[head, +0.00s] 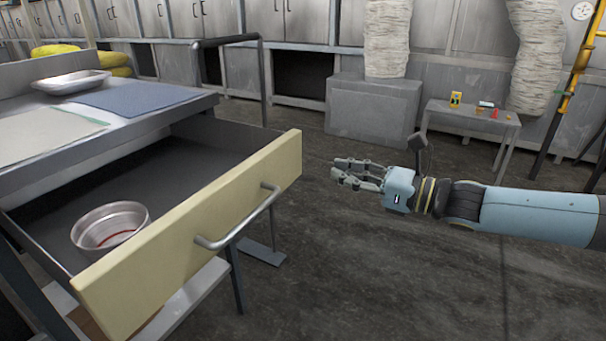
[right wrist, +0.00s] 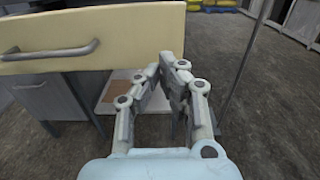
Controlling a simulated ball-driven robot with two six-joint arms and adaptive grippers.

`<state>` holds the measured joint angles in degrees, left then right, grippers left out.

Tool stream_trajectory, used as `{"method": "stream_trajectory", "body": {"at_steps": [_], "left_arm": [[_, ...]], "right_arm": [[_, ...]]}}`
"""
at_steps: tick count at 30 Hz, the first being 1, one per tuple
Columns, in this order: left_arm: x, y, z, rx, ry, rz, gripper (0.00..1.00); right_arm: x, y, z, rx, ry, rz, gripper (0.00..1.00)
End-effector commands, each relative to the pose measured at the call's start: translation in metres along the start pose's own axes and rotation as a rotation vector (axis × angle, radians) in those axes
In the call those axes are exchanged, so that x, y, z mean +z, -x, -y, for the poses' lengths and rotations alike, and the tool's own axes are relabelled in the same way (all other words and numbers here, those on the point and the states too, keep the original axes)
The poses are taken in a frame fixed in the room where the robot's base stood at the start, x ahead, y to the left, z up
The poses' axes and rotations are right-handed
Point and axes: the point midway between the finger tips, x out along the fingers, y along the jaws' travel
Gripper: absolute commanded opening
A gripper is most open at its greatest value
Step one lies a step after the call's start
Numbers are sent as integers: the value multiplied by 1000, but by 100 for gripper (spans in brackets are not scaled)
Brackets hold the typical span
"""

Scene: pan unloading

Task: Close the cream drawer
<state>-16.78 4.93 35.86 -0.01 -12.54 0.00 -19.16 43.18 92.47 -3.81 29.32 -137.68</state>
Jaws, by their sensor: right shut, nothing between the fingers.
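The cream drawer (head: 255,180) is pulled well out from under the worktop, with its grey inside showing. A metal bar handle (head: 240,222) is on its front. A round metal bowl (head: 110,228) with a red line in it stands inside the drawer. My right gripper (head: 340,172) is shut and empty, to the right of the drawer front and apart from it. In the right wrist view the gripper (right wrist: 168,62) points toward the right end of the cream front (right wrist: 120,28), with the handle (right wrist: 50,52) to the left. My left gripper is out of view.
The worktop (head: 190,105) bears a white tray (head: 72,82), a blue mat (head: 135,97) and a pale sheet. A small grey table (head: 470,115) with small items stands at the back right. Open floor (head: 400,270) lies right of the drawer.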

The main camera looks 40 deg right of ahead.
Motion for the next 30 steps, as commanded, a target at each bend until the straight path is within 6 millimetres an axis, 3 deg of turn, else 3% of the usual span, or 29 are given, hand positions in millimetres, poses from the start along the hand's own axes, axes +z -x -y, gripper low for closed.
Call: {"method": "stream_trajectory", "body": {"at_steps": [1, 6, 9, 12, 18, 30], "left_arm": [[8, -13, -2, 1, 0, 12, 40], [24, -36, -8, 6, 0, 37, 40], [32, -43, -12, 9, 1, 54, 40], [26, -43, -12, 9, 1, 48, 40], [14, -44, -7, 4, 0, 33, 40], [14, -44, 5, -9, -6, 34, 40]], "right_arm": [[-7, -12, 0, 2, 0, 2, 0], [-7, -49, 0, -1, 1, 2, 0], [-6, -65, 0, -1, 0, 2, 0], [-2, -75, 0, -1, -1, 2, 0], [-1, -84, 0, -2, -2, 0, 0], [-1, -85, 0, -1, -1, -1, 0]]}}
